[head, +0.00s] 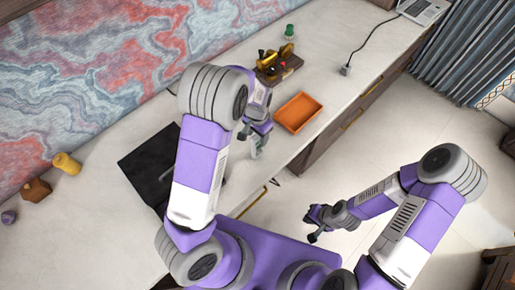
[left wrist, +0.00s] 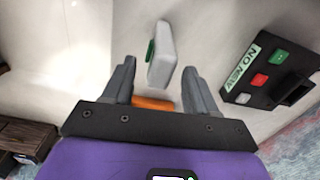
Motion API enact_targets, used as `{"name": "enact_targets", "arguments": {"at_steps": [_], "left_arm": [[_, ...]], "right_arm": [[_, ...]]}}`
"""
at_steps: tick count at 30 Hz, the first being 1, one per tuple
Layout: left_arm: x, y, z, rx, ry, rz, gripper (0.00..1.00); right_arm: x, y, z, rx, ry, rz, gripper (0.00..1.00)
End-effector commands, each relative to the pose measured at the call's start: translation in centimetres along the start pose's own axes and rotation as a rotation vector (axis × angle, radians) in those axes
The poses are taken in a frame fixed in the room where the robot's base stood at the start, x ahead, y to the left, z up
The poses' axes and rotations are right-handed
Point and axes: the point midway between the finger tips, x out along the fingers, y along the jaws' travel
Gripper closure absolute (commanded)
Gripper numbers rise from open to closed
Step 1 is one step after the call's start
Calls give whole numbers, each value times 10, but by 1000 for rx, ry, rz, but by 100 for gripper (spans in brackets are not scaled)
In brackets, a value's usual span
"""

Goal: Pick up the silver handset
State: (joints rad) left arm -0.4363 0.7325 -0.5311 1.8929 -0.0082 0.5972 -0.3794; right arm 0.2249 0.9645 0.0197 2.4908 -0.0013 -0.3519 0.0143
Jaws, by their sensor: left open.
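In the left wrist view a light silver-grey handset (left wrist: 163,52) with a green strip on its side lies just beyond my fingertips, in line with the gap between them. My left gripper (left wrist: 157,75) is open, with nothing held between its fingers. In the head view my left gripper (head: 259,138) is low over the desk, left of the orange tray; I cannot make out the handset clearly there. My right gripper (head: 316,226) hangs over the floor, away from the desk, too small to tell if its fingers are apart.
The orange tray (head: 298,113) is near the desk's front edge. A wood-and-gold device (head: 277,65) and a green item (head: 290,33) stand behind it. A dark mat (head: 152,170) lies to the left. A black box with coloured buttons (left wrist: 270,75) is right of the handset.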

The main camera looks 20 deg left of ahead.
Motion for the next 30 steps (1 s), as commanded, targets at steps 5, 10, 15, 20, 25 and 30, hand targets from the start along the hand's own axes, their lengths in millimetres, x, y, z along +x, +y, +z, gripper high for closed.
{"name": "enact_targets", "arguments": {"at_steps": [5, 10, 15, 20, 25, 30], "left_arm": [[0, 0, 0, 0, 0, 0, 43], [0, 0, 0, 0, 0, 0, 69], [-1, 0, 0, 0, 0, 0, 95], [-1, 0, 0, 0, 0, 0, 100], [-1, 0, 0, 0, 1, 0, 100], [-6, 0, -1, 0, 2, 0, 100]], "right_arm": [[0, 0, 0, 0, 0, 0, 100], [0, 0, 0, 0, 0, 0, 100], [0, 0, 0, 0, 0, 0, 100], [0, 0, 0, 0, 0, 0, 100], [0, 0, 0, 0, 0, 0, 100], [-1, 0, 0, 0, 0, 0, 100]]}}
